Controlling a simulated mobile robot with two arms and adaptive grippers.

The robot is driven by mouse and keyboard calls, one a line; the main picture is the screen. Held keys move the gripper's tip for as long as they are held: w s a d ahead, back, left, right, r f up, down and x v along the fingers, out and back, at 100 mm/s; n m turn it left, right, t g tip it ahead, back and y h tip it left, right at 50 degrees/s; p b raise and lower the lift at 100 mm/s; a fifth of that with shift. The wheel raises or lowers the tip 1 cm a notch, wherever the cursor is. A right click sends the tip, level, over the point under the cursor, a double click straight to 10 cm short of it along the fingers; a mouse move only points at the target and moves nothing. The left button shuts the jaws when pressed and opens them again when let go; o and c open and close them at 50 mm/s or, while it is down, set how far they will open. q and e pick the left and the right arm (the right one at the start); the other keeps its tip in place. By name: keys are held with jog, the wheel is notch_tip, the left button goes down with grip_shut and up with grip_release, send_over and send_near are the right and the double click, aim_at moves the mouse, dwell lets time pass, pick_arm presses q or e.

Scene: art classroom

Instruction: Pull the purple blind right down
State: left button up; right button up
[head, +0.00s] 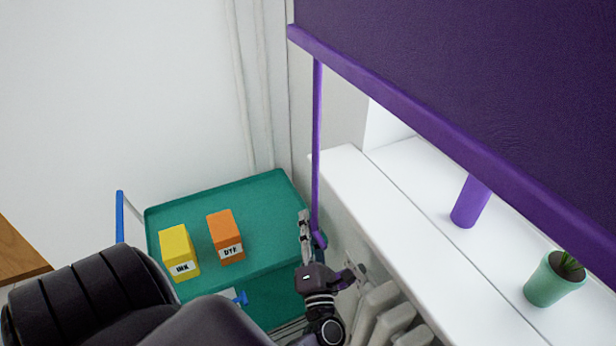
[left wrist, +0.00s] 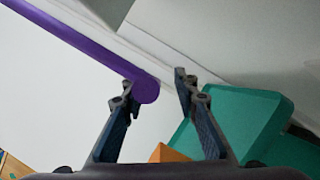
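The purple blind (head: 480,90) hangs partly lowered over the window, its thick bottom bar (head: 400,95) above the white sill. A purple pull rod (head: 317,150) hangs from the bar's left end, its lower end beside my left gripper (head: 326,245). In the left wrist view my left gripper (left wrist: 156,84) is open, its fingers apart. My right gripper is not in view.
A teal trolley (head: 285,190) holds a yellow INK box (head: 178,252) and an orange DYE box (head: 226,237). The white sill (head: 420,230) carries a purple cylinder (head: 470,203) and a potted plant (head: 553,282). A white radiator (head: 375,305) stands below it.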

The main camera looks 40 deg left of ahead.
pick_arm(q)
jog(key=shift+r, duration=0.15)
jog(key=shift+s+d, duration=0.1)
jog(key=shift+d, duration=0.05)
jog(key=v, duration=1.1)
jog(key=shift+s+d, duration=0.2)
jog(key=shift+d, duration=0.1)
jog(key=shift+f, duration=0.2)
